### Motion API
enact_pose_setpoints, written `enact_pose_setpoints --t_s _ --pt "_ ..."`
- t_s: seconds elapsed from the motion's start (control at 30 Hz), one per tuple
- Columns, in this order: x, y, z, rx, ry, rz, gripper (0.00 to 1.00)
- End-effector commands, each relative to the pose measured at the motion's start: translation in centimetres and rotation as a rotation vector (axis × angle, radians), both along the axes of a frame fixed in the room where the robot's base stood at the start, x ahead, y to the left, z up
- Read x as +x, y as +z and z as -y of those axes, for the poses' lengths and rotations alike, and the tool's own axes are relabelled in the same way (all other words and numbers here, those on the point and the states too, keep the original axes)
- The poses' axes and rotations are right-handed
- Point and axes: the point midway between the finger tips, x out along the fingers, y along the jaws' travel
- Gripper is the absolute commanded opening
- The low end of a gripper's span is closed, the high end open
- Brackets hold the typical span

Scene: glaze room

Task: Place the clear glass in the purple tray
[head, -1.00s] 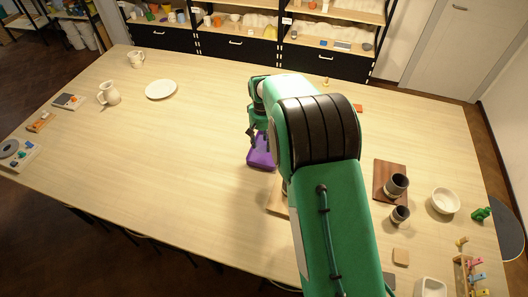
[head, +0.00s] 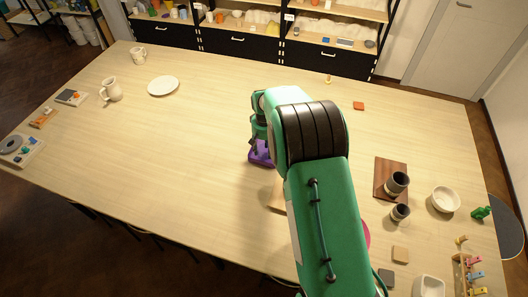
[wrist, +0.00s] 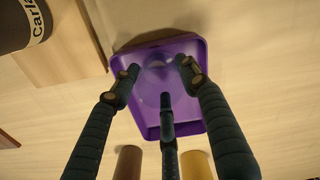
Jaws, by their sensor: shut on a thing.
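The purple tray (head: 262,157) lies on the table, partly hidden behind my arm in the head view. In the wrist view the tray (wrist: 188,122) is directly beyond my fingers. My gripper (wrist: 160,76) has its dark fingers closed around the clear glass (wrist: 157,68), which shows only as a faint round outline against the purple. The glass is over the tray's inside; I cannot tell whether it touches the tray floor. In the head view my gripper (head: 259,140) is at the tray, and the glass cannot be made out there.
A wooden board (wrist: 65,45) with a dark cup labelled "Carla" (wrist: 18,22) is beside the tray. Brown (wrist: 128,163) and yellow (wrist: 195,166) cylinders show at the wrist view's bottom. A white plate (head: 163,86) lies farther left. The table's left middle is clear.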

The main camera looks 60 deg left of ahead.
Motion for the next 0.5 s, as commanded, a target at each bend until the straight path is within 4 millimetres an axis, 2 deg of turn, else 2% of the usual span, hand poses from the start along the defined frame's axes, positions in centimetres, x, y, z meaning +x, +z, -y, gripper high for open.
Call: enact_pose_setpoints --t_s 0.2,0.5 --pt "0.0 -1.6 0.0 0.001 0.000 0.000 0.12" --pt "0.0 -1.8 0.0 0.001 0.000 0.000 0.12"
